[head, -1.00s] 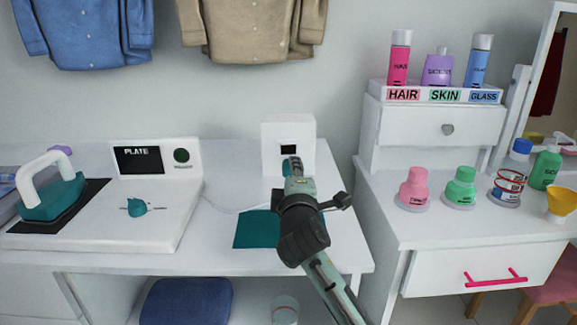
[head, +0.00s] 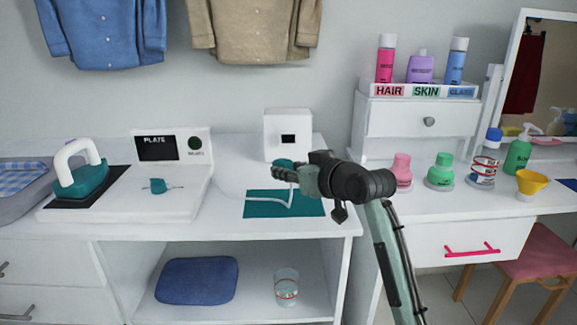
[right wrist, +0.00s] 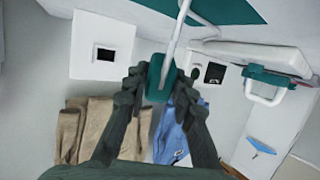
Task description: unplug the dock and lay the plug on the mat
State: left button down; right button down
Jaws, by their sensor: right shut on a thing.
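The dock (head: 300,124) is a white upright block with a dark socket, standing at the back of the white worktop; it also shows in the right wrist view (right wrist: 92,68). My right gripper (head: 285,173) is shut on the teal plug (head: 283,162), in front of the dock and apart from it. In the right wrist view the plug (right wrist: 157,82) sits between both fingers, with its white cord (right wrist: 180,32) running off it. The teal mat (head: 312,208) lies flat below the gripper, with part of the cord over it. The fingers partly hide the plug in the head view. My left gripper is not in view.
A white plate unit (head: 125,205) with a teal iron (head: 82,182) stands on the left. A blue folded cloth (head: 197,281) and a glass (head: 287,287) sit on the shelf below.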

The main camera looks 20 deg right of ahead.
jog(key=shift+f, duration=2.35)
jog(key=c, duration=0.9)
grip_release()
jog(key=shift+o, duration=0.2)
jog(key=s+r, duration=0.3)
jog(key=r, duration=0.3)
jog(key=shift+s+d, duration=0.35)
jog(key=shift+d, duration=0.1)
